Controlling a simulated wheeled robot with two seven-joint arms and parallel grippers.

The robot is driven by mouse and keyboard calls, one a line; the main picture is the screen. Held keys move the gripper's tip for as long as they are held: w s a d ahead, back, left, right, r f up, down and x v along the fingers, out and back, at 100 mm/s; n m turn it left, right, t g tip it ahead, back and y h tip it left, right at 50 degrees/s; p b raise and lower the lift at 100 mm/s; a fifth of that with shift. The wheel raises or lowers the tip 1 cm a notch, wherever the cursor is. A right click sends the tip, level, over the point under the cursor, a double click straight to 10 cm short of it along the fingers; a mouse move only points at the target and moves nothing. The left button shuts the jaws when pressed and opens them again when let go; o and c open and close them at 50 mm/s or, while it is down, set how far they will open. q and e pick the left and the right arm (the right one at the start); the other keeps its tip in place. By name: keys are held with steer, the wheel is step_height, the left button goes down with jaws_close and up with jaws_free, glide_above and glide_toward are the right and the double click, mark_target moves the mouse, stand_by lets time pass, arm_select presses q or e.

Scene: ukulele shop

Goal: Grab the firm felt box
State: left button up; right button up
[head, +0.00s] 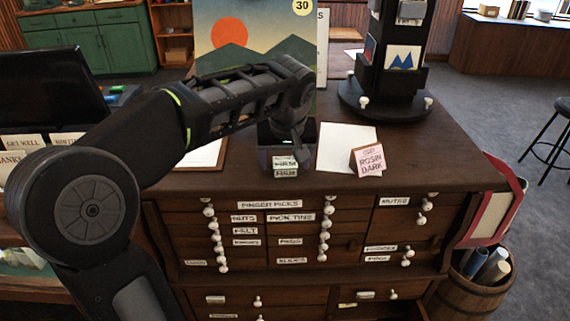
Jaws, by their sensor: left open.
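A small dark box (267,157) stands near the front edge of the wooden cabinet top, below the sunset poster. Two small white labels are at its front; their lettering is small and seems to read "FIRM". My left arm reaches in from the left, and my left gripper (287,134) points down at this box from above. The gripper is open. It hides the back and upper part of the box, and I cannot tell whether the fingers touch it. My right gripper is not in view.
A pink "ROSIN DARK" card (367,160) and a white sheet (340,143) lie right of the box. A black display tower (392,75) stands behind right. The cabinet top (440,150) is clear at the right. Labelled drawers (290,232) with white knobs fill the front.

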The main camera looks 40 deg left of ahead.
arm_select(q)
steer(key=shift+f, duration=0.2)
steer(key=shift+c, duration=0.2)
steer(key=c, duration=1.4)
